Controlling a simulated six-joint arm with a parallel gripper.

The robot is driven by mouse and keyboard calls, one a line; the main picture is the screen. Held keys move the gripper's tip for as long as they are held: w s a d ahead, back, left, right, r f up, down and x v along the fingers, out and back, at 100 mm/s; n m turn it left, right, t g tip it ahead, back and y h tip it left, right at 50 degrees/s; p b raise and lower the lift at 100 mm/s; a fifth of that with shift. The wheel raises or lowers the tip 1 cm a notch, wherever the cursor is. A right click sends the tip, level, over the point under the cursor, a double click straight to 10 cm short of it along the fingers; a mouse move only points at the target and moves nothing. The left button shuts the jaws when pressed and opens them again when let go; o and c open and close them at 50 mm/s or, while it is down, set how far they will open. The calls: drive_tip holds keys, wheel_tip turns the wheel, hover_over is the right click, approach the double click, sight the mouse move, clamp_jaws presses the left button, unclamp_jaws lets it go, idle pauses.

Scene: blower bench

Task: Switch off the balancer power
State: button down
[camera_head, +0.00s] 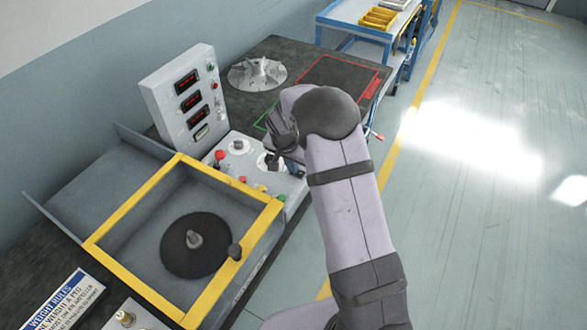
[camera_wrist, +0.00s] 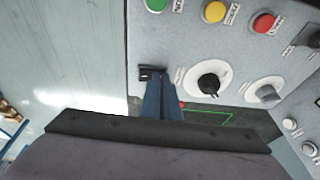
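The balancer has a grey control panel (camera_wrist: 230,50) with a black switch (camera_wrist: 150,73) near its edge in the wrist view. I cannot read whether that switch is on or off. My gripper (camera_wrist: 163,80) has its two blue-grey fingers together, tips right beside the switch and partly overlapping it; contact cannot be told. A black rotary knob (camera_wrist: 208,82) and a grey knob (camera_wrist: 266,93) on white dials sit to the right.
Green (camera_wrist: 155,5), yellow (camera_wrist: 214,11) and red (camera_wrist: 263,22) buttons line the panel. In the head view, a display box (camera_head: 185,100) with lit red readouts stands behind it. A yellow-framed guard (camera_head: 135,208) surrounds a dark spindle disc (camera_head: 195,260). A finned rotor (camera_head: 257,72) sits at the back.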

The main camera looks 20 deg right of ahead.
drive_tip(key=shift+s+d+f, duration=0.1)
drive_tip(key=shift+s+f, duration=0.1)
drive_tip(key=shift+s+d, duration=0.3)
drive_tip(key=shift+s, duration=0.05)
drive_tip(key=shift+s+d+r, duration=0.1)
drive_tip(key=shift+s+d, duration=0.1)
drive_tip(key=shift+d, duration=0.05)
drive_tip(key=shift+w, duration=0.1)
